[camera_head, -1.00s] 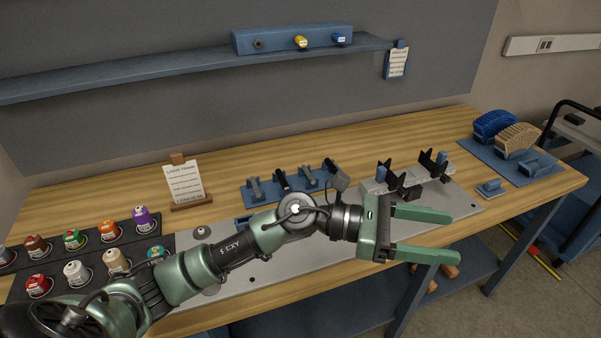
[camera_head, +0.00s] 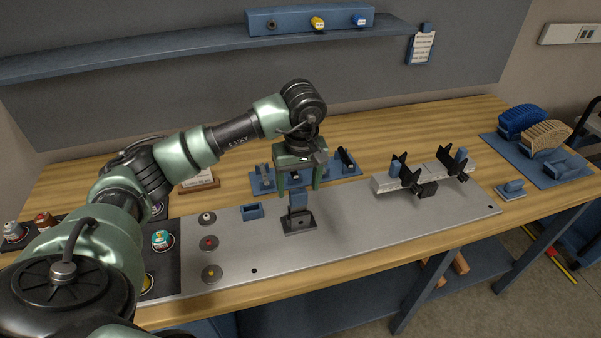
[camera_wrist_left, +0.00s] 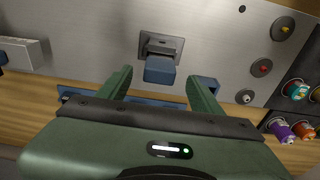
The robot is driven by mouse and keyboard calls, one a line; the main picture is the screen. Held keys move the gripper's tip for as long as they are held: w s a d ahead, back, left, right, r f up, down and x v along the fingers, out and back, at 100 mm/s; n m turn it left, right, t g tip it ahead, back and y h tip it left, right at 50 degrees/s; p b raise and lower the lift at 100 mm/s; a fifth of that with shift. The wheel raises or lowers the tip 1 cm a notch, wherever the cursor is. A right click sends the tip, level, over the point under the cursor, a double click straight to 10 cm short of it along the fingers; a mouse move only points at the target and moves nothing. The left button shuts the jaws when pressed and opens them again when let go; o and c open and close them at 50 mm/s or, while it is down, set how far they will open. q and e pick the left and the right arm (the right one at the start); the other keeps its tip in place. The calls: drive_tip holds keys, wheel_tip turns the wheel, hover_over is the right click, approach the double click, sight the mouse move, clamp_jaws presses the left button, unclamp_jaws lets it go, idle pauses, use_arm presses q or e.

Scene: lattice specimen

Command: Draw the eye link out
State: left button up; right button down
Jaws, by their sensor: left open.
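A blue upright block (camera_head: 298,201) stands in a dark square base (camera_head: 299,224) on the grey metal plate. It may be the eye link; I cannot tell for sure. My left gripper (camera_head: 300,186) is above it, pointing down, with its green fingers open on either side of the block's top. In the left wrist view the block (camera_wrist_left: 159,70) lies in line with the gap between the open fingertips (camera_wrist_left: 158,76), and nothing is gripped. How far down the fingers reach beside the block is hard to judge. My right gripper is not in view.
A blue rack (camera_head: 350,170) with dark pieces stands behind the gripper. A small blue open socket (camera_head: 252,211) is to the left. Dark V-shaped holders on a light block (camera_head: 386,184) stand to the right. Round buttons (camera_head: 209,242) line the plate's left end. The plate's front is clear.

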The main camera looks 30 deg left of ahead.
sight(299, 192)
use_arm(q)
drive_tip(key=shift+w+a+f+p, duration=0.15)
drive_tip(key=shift+f+p, duration=0.35)
drive_tip(key=shift+f, duration=1.65)
drive_tip(key=shift+c, duration=0.3)
clamp_jaws()
drive_tip(key=c, duration=0.8)
unclamp_jaws()
drive_tip(key=c, duration=0.5)
